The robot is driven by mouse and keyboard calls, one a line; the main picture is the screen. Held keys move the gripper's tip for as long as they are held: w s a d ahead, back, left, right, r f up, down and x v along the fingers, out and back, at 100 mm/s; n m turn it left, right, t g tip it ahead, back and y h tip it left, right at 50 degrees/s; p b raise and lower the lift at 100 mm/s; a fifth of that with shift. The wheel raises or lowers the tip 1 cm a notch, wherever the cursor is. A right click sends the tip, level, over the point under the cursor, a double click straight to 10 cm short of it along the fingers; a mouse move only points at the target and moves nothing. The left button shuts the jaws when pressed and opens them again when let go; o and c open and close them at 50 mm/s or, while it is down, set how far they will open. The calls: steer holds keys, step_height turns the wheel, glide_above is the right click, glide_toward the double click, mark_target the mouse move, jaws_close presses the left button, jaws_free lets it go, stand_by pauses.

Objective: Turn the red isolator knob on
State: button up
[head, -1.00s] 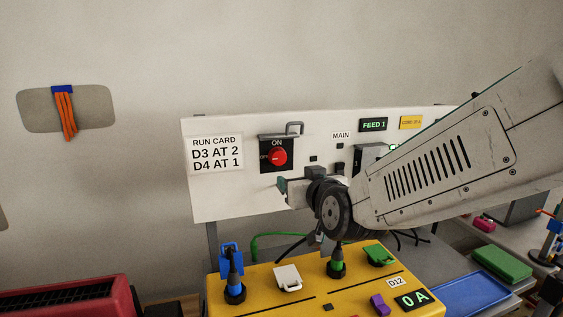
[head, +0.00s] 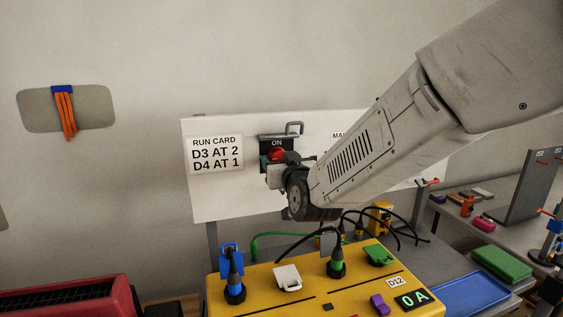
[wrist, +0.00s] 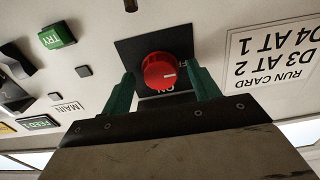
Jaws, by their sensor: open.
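The red isolator knob (wrist: 160,71) sits on a black plate (wrist: 183,43) on the white panel. It also shows in the head view (head: 277,154), partly covered by my gripper. My gripper (wrist: 160,82) is open, with one green finger on each side of the knob in the wrist view. I cannot tell whether the fingers touch it. In the head view my gripper (head: 268,162) is in front of the lower part of the knob.
A green TRY button (wrist: 57,36) is also on the panel. Below is a yellow box (head: 300,297) with plugs and cables.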

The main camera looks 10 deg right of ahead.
steer(key=c, duration=1)
steer(key=m, duration=0.4)
steer(key=shift+m, duration=0.3)
steer(key=m, duration=0.4)
steer(key=shift+m, duration=0.3)
steer(key=m, duration=0.4)
steer(key=shift+m, duration=2.3)
